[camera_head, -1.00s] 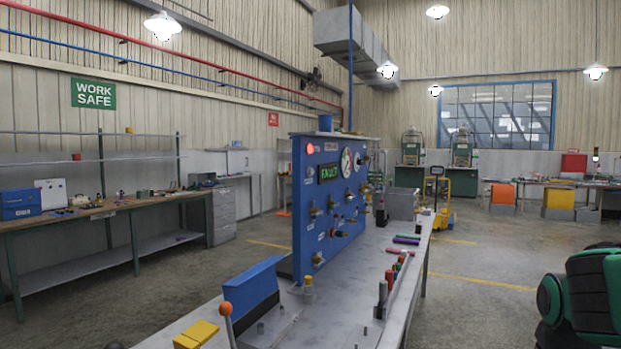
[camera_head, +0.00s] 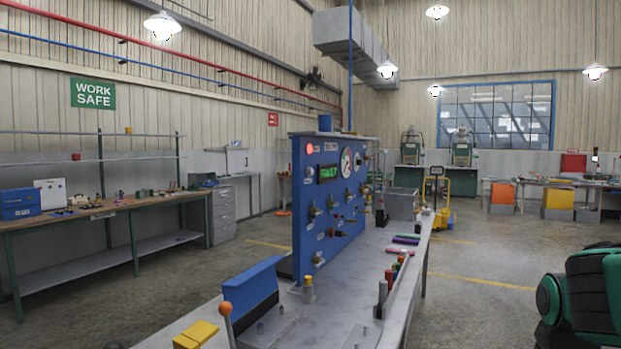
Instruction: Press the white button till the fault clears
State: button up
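A blue upright panel (camera_head: 335,225) stands on the long grey bench. A small display (camera_head: 328,173) near its top shows green letters that look like FAULT. A red lamp (camera_head: 310,149) glows at the panel's upper left corner. Two round white dials (camera_head: 346,160) are at the upper right. Several small fittings (camera_head: 316,212) and knobs stick out of the panel face. They are too small to tell which is the white button. My gripper is not in view; a green and black part of my arm shows at the lower right.
On the bench (camera_head: 345,310) are a blue block-like box (camera_head: 252,285), an orange-topped lever (camera_head: 225,309), a yellow block (camera_head: 196,335) and several coloured rods (camera_head: 397,265). A long workbench (camera_head: 75,217) stands at left.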

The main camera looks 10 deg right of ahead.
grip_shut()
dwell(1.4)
